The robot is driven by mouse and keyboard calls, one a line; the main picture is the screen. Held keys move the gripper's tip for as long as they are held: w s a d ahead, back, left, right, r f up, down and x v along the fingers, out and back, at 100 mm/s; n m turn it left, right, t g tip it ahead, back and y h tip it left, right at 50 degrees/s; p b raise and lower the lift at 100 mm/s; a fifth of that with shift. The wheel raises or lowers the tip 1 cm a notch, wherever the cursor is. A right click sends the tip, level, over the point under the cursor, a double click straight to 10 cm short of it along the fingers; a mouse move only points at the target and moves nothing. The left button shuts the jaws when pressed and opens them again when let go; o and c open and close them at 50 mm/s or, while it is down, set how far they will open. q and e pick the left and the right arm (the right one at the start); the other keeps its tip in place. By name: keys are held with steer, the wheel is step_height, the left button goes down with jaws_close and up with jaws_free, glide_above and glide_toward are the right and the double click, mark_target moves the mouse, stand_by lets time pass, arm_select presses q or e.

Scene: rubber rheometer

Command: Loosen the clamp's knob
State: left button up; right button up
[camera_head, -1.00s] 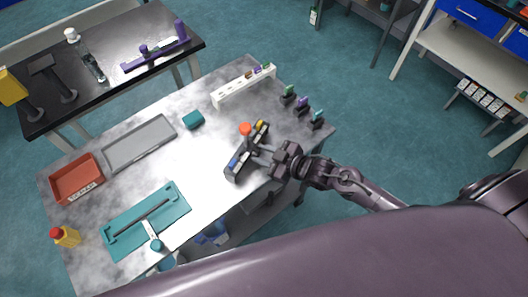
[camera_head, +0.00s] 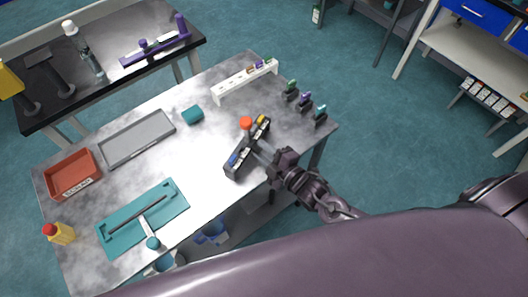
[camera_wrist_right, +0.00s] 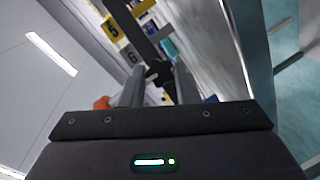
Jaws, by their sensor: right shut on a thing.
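The orange knob also shows in the right wrist view (camera_wrist_right: 101,102), left of the fingers. My left gripper is not in view.
A teal board (camera_head: 172,207) with a bar lies front left, near a grey tray (camera_head: 138,139), a red bin (camera_head: 73,174) and a yellow bottle (camera_head: 61,234). A white rack (camera_head: 244,82) and several small dark clips (camera_head: 305,102) stand towards the back.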

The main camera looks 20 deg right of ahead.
steer(key=shift+n, duration=0.4)
stand_by(0.3)
steer(key=o, duration=1)
steer(key=shift+c, duration=0.2)
steer(key=b+v, duration=0.1)
steer(key=v, duration=0.6)
steer(key=shift+s, duration=0.45)
